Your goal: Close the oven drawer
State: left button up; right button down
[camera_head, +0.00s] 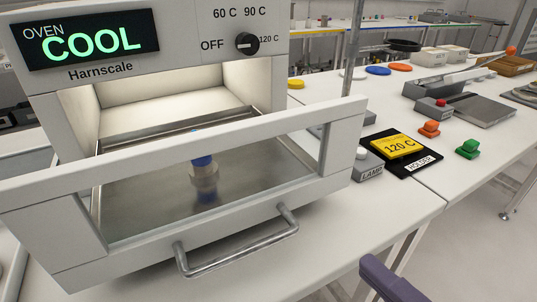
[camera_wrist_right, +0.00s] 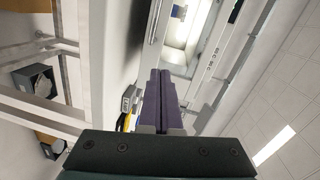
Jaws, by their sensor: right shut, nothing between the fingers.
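The oven (camera_head: 180,45) is white, with a green COOL display and a temperature knob. Its drawer (camera_head: 345,150) is pulled out towards me, with a white frame and a clear front panel. A metal bar handle (camera_head: 240,247) is on the drawer's lower front. A small blue and metallic item (camera_head: 203,175) shows through the panel. My right gripper (camera_head: 385,280) has purple fingers at the bottom edge, right of the handle and apart from it. In the right wrist view, the right gripper (camera_wrist_right: 160,78) is shut and empty. My left gripper is out of view.
The white bench (camera_head: 400,205) carries a LAMP box (camera_head: 368,165), a yellow 120 C block (camera_head: 397,145) on a black holder, an orange button (camera_head: 429,129) and a green button (camera_head: 467,149). Open floor (camera_head: 470,250) shows at the lower right.

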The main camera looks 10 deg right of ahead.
jog(key=m+t, duration=0.1)
jog(key=m, duration=0.1)
send_near(298, 175)
jog(key=shift+t, duration=0.3)
jog(key=x, duration=0.6)
jog(key=shift+f, duration=0.25)
jog(key=shift+w+a, duration=0.15)
jog(key=shift+w, duration=0.25)
